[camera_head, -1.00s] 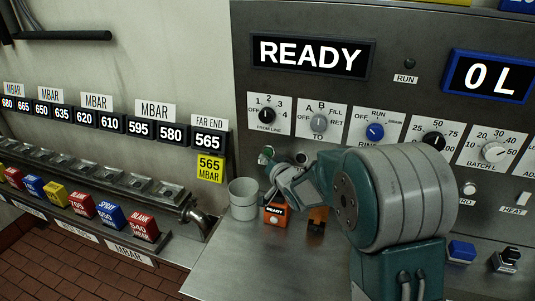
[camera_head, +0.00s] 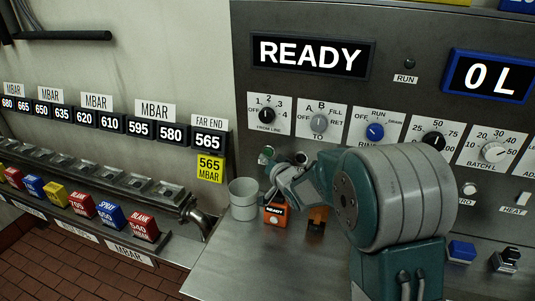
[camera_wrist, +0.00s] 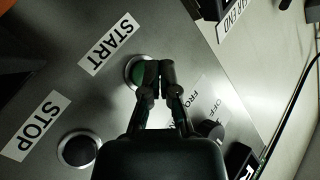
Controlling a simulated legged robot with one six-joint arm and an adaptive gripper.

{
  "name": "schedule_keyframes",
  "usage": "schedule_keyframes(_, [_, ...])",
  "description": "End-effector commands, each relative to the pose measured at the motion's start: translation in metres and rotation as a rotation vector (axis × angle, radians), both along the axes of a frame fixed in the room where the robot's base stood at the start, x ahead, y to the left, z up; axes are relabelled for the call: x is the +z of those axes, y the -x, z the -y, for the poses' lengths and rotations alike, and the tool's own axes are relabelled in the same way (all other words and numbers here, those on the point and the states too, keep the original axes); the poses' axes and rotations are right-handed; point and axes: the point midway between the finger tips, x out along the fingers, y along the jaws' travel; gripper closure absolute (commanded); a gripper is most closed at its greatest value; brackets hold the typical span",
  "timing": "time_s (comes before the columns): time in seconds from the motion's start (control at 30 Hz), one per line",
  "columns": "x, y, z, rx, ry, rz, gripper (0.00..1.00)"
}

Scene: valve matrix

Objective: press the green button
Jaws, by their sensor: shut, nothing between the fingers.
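The green button (camera_wrist: 134,72) is round with a metal ring, beside the START label in the wrist view. My gripper (camera_wrist: 152,68) is shut, and its fingertips overlap the right part of the button in that view. I cannot tell whether they touch it.
A dark round button (camera_wrist: 78,148) sits by the STOP label. A dial (camera_wrist: 212,130) is right of my fingers. In the head view a grey cup (camera_head: 243,198) and an orange READY box (camera_head: 275,215) stand on the metal counter (camera_head: 225,260) below my gripper.

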Motion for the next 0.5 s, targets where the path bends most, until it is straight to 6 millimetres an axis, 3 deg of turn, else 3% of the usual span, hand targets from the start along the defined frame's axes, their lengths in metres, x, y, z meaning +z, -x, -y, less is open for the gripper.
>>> schedule_keyframes(0.5, [0.0010,-0.0042,0.0026,-0.001,0.000,0.000,1.00])
